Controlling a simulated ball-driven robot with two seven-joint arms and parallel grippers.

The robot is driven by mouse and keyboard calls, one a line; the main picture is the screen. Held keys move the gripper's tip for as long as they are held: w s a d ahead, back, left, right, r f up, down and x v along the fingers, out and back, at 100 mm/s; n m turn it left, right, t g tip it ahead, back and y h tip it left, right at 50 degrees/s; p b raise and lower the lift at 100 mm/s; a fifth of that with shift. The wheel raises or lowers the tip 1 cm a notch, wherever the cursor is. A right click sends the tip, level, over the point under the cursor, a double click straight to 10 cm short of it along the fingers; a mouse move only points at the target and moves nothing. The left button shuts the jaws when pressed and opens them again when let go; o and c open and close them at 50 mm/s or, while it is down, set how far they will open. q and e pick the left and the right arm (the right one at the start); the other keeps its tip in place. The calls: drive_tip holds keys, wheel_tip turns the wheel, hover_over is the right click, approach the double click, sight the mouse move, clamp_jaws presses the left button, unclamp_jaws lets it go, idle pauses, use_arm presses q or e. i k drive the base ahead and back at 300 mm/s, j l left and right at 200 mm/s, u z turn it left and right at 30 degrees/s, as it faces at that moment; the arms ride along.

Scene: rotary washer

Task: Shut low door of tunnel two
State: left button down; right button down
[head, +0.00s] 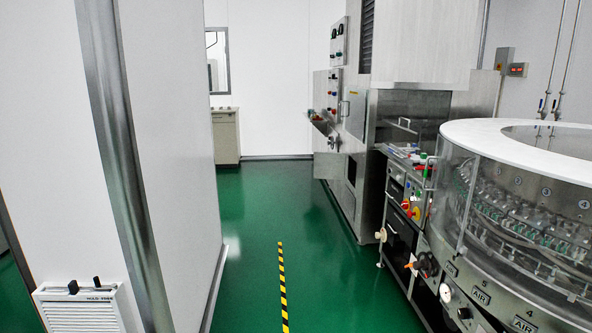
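A tall stainless steel machine (421,103) stands at the back right, beyond the round washer; I see no label naming it tunnel two. Low on its aisle side, a small metal door (328,166) stands open, swung out toward the aisle. Next to it is a dark opening (351,171). Above it, a panel with coloured buttons (334,88) and a sloped, cluttered ledge (320,121) stick out. The door's hinge is too small to make out. Neither of my grippers is in view.
A round glass-walled washer (462,205) full of bottles, with protruding knobs, fills the right. A white wall (165,130) with a metal corner strip bounds the left. The green floor aisle (252,215) between is clear, with a yellow-black stripe (283,288). A cabinet (226,137) stands at the back.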

sight(329, 165)
drive_tip(key=i+u, duration=0.25)
drive_tip(key=i, duration=9.15)
drive_tip(key=i+j+z, duration=0.1)
drive_tip(key=i+z, duration=0.15)
drive_tip(key=z, duration=0.15)
drive_tip(key=i+j+z, duration=0.1)
drive_tip(key=z, duration=0.25)
drive_tip(key=i+j+z, duration=0.25)
drive_tip(key=z, duration=0.15)
drive_tip(key=i+j+z, duration=0.35)
drive_tip(key=k+z, duration=0.1)
drive_tip(key=z, duration=2.35)
